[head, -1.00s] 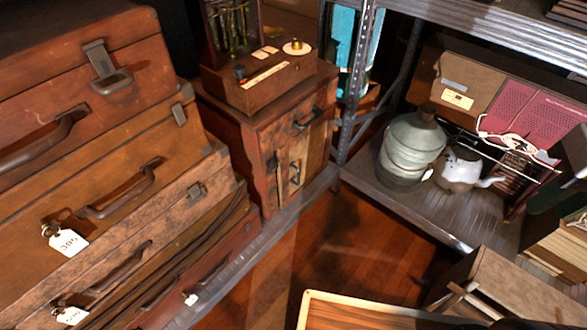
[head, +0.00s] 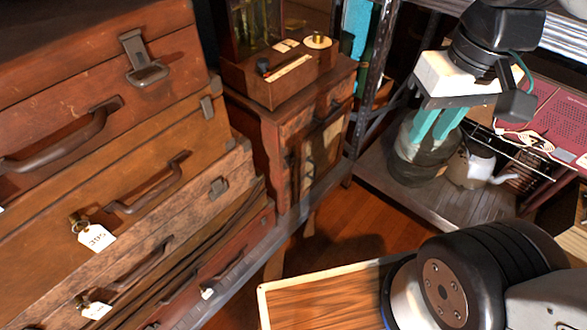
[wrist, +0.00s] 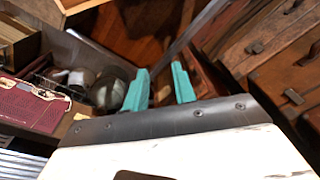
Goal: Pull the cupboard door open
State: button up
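The cupboard (head: 281,140) is a small dark wooden cabinet between the suitcases and the metal shelf in the head view. It has a drawer above and a door (head: 322,152) below. The door looks shut; its handle is hard to make out now. My gripper (head: 434,122) has two teal fingers, spread apart with nothing seen between them. It is to the right of the cupboard, in front of the shelf, not touching the door. The wrist view also shows the open fingers (wrist: 160,86); I cannot clearly make out the door there.
Stacked suitcases (head: 110,150) fill the left side. A metal shelf post (head: 372,85) stands just right of the cupboard. A grey jug and a white kettle (head: 470,165) sit on the shelf. A wooden tray (head: 325,292) is in front. Some floor shows between.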

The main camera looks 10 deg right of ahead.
jog(key=w+a+f+m+g+y, duration=0.2)
jog(key=w+a+g+y, duration=0.15)
jog(key=w, duration=0.45)
jog(key=m+t+y, duration=1)
jog(key=m+t, duration=0.5)
jog(key=m, duration=0.9)
send_over(314, 178)
jog(key=shift+g+h, duration=0.25)
jog(key=f, duration=5.4)
jog(key=shift+w+f, duration=0.3)
jog(key=shift+d, duration=0.1)
grip_shut()
